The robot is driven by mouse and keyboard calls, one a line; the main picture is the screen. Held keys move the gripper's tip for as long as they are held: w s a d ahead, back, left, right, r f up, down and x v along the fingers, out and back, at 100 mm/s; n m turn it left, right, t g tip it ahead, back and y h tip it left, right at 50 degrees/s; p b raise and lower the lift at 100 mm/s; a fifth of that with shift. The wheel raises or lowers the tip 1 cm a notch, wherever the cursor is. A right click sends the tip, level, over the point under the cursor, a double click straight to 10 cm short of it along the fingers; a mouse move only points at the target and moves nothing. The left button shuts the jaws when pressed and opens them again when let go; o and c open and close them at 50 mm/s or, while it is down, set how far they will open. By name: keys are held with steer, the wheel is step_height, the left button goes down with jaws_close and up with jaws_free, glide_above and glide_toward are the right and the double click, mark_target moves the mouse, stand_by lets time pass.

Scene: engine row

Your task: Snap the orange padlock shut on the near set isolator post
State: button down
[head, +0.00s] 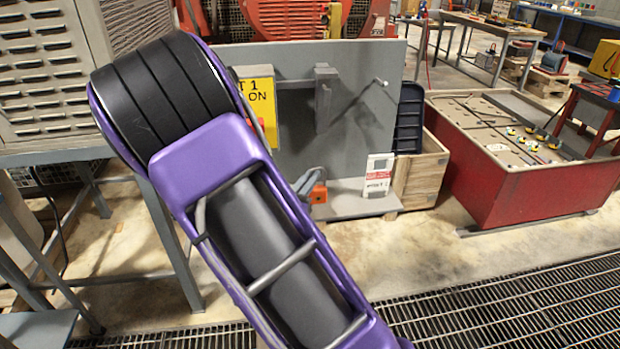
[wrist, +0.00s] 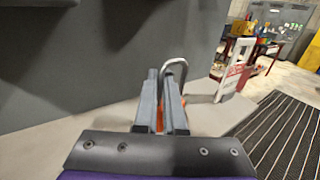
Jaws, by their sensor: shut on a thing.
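The orange padlock (head: 318,194) is low in front of the grey panel, close above its base ledge in the head view. My gripper (wrist: 161,100) is shut on it; in the wrist view a sliver of orange shows between the grey fingers. Its silver shackle (wrist: 174,66) rises beyond the fingertips; I cannot tell whether it is open. A yellow sign (head: 262,105) reading "T 1" and "ON" is on the panel, partly behind my arm. A bit of red beside the sign is mostly hidden. I cannot make out the isolator post.
The grey panel (head: 350,75) carries a grey bracket (head: 324,98) and a thin peg (head: 382,82). A red-and-white tag (head: 378,176) stands on the ledge. A wooden crate (head: 420,172) and a red bin (head: 530,190) stand to the right. Floor before them is clear.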

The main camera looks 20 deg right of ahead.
steer(key=c, duration=1)
jaws_free()
steer(key=shift+f, duration=0.1)
steer(key=v, duration=1.7)
steer(key=shift+s+p, duration=0.25)
steer(key=shift+p, duration=0.1)
